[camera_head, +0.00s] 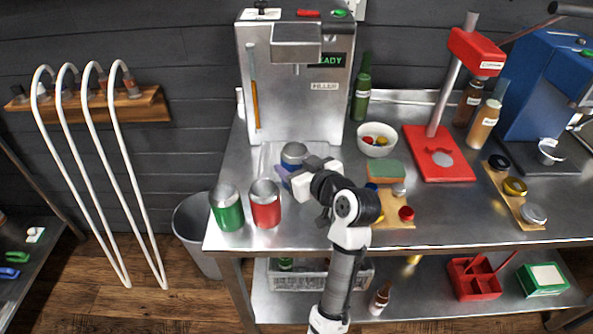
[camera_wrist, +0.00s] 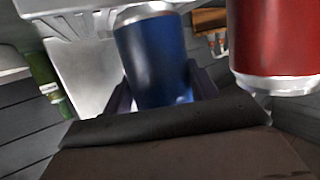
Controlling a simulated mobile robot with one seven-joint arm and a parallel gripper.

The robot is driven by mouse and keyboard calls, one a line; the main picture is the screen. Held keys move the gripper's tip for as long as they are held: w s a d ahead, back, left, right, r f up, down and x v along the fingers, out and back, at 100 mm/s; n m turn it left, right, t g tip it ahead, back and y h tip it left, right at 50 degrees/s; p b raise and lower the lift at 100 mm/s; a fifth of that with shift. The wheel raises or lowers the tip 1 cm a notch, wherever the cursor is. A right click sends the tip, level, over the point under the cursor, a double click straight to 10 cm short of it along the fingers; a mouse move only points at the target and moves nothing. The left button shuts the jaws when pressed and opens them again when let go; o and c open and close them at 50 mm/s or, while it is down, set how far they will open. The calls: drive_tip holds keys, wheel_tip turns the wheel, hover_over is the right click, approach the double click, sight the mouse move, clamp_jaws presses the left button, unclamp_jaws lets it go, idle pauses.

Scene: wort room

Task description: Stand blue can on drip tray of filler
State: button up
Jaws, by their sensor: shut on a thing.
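The blue can (camera_head: 294,155) with a silver top is between the fingers of my gripper (camera_head: 288,174), which is shut on it. In the wrist view the blue can (camera_wrist: 155,62) looks roughly upright between the two dark fingers. The filler (camera_head: 297,85) stands at the back with a display ending in "EADY". Its drip tray (camera_head: 268,158) is a pale flat area at its foot, partly hidden by the can and my gripper. The can is at the tray in the head view; I cannot tell whether it touches it.
A red can (camera_head: 265,206) and a green can (camera_head: 227,209) stand at the bench's front left corner, close to my gripper. A white bowl (camera_head: 377,142), a green bottle (camera_head: 362,95) and a red capper (camera_head: 440,155) are to the right.

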drive_tip(key=shift+w+f, duration=0.2)
drive_tip(key=shift+w, duration=5.05)
drive_tip(key=shift+b, duration=0.4)
drive_tip(key=shift+s, duration=0.15)
drive_tip(key=shift+f+b, duration=0.5)
drive_tip(key=shift+b, duration=0.05)
drive_tip(key=o, duration=1)
